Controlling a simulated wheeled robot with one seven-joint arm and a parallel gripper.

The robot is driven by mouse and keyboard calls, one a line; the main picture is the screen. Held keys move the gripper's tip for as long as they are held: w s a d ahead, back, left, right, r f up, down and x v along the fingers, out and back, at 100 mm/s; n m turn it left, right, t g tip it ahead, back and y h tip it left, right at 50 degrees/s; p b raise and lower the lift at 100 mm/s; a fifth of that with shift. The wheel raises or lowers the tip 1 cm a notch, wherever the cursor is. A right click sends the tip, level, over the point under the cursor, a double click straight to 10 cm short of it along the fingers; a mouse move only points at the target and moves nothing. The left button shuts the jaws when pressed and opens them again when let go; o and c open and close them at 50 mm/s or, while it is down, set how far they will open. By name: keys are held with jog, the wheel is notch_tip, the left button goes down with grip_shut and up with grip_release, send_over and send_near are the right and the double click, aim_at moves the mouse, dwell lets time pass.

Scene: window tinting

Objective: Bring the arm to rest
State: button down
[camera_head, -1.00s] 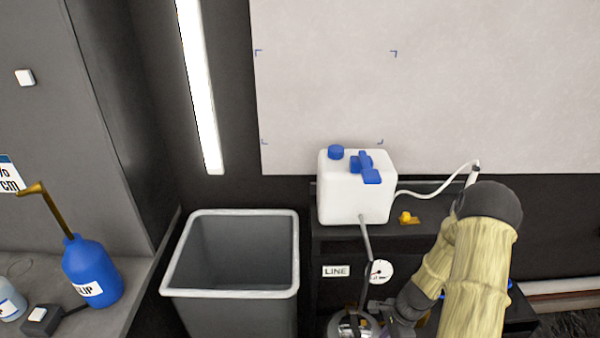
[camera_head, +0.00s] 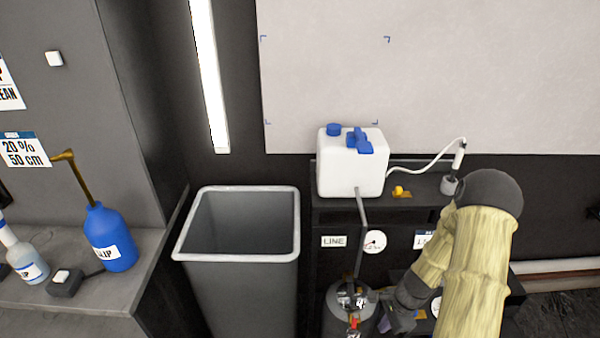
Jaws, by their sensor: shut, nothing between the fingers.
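My arm, with pale yellow bamboo-like links and a dark elbow, shows at the lower right in the head view. It bends down and left to a dark wrist. My gripper (camera_head: 394,322) is at the lower edge of the picture, just right of a dark pump tank (camera_head: 338,310). It is shut and empty. Its fingertips are small and partly hidden, and I cannot tell whether they touch the tank.
A white canister (camera_head: 350,175) with blue fittings stands on a black cabinet (camera_head: 335,215). A white hose (camera_head: 425,160) runs right from it. A grey bin (camera_head: 240,290) stands left. A blue bottle (camera_head: 110,240) stands on the grey counter (camera_head: 110,295). A pale panel (camera_head: 430,80) covers the back wall.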

jog(key=s+a+r+n+t+h, duration=0.1)
jog(key=s+a+r+n, duration=0.1)
jog(key=r+n, duration=0.3)
jog(key=s+a+r+n+t, duration=0.1)
jog(key=s+a+r+n, duration=0.2)
jog(key=r, duration=0.9)
jog(key=s+a+r+n+h, duration=0.1)
jog(key=s+a+r+n, duration=0.1)
jog(key=r+n, duration=0.6)
jog(key=shift+s+a+r+t+h, duration=0.15)
jog(key=shift+a+r+t+h, duration=0.2)
jog(key=shift+a+r, duration=0.4)
